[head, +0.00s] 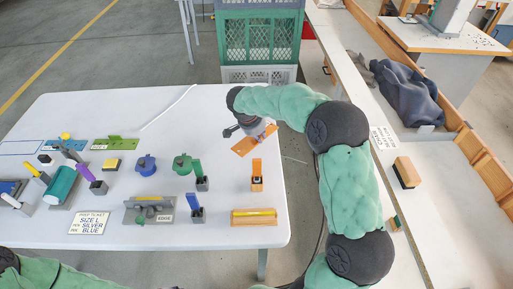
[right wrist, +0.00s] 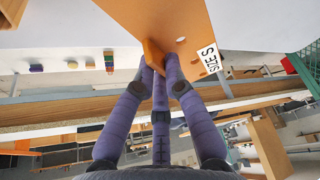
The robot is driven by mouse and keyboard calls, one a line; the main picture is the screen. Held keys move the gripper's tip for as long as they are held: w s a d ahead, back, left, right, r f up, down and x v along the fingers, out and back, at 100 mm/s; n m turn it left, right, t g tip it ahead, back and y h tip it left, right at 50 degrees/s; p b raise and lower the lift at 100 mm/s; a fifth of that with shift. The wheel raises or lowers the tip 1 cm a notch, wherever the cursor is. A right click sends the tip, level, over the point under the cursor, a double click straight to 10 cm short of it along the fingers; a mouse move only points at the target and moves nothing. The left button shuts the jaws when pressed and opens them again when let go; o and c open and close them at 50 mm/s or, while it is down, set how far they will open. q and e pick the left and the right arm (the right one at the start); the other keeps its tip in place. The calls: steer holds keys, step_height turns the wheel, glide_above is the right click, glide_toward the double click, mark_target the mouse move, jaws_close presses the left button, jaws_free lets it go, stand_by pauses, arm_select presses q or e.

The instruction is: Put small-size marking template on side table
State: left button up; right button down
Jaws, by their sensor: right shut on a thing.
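The small-size marking template (head: 246,145) is a flat orange plate with small holes and a white size S label, which reads in the right wrist view (right wrist: 190,22). My right gripper (head: 240,131) is shut on the template's raised orange grip and holds the plate tilted, near the right end of the white worktable (head: 225,112). Its purple fingers meet at the grip in the right wrist view (right wrist: 157,72). My left gripper is out of view; only part of my left arm shows at the bottom left. I cannot tell which surface is the side table.
A blue template (head: 62,147) and a green template (head: 112,144) lie at the worktable's left. Several tools stand across its front half. A long white bench (head: 425,215) with a brush-like block (head: 405,172) runs along the right. Green crates (head: 262,40) stand behind.

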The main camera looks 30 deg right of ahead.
steer(key=shift+f+b, duration=1.05)
steer(key=shift+f, duration=2.4)
steer(key=shift+f, duration=0.15)
steer(key=c, duration=1.3)
jaws_free()
steer(key=p+v, duration=0.4)
steer(key=v, duration=0.8)
